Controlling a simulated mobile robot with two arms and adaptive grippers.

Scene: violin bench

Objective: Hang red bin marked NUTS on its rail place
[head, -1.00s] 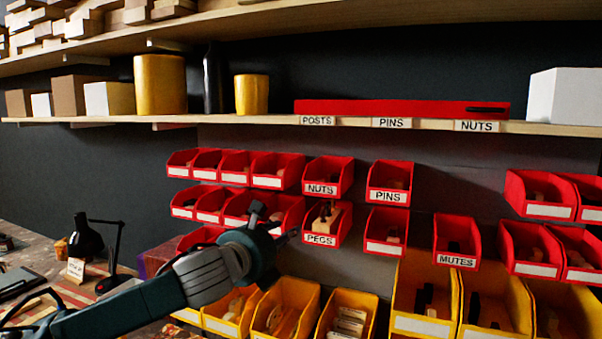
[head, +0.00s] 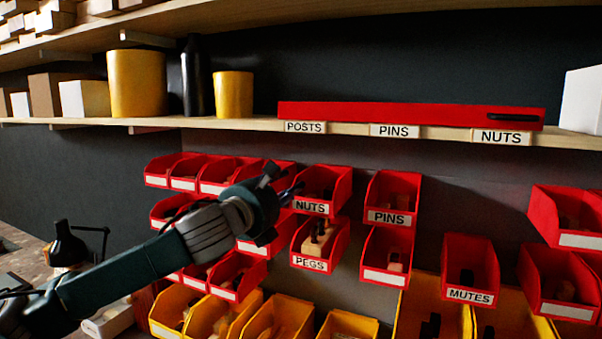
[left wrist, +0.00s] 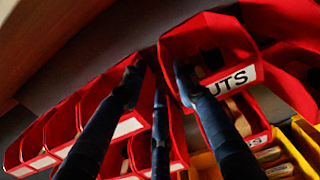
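The red bin marked NUTS (head: 322,188) hangs on the dark back panel, left of the red PINS bin (head: 393,195) and above the PEGS bin (head: 318,245). My left gripper (head: 284,183) is at the NUTS bin's left side. In the left wrist view its fingers (left wrist: 158,75) are spread: one reaches into the NUTS bin (left wrist: 208,50), the others are outside its left wall. Contact with the wall cannot be told. A NUTS label (head: 502,137) is on the shelf edge; the panel below it, above the MUTES bin (head: 469,272), is bare. My right gripper is out of view.
More red bins (head: 168,168) hang close on the left, and others (head: 567,215) on the right. Yellow bins (head: 275,322) stand below. The shelf (head: 235,123) above carries a long red box (head: 410,113), pots and boxes.

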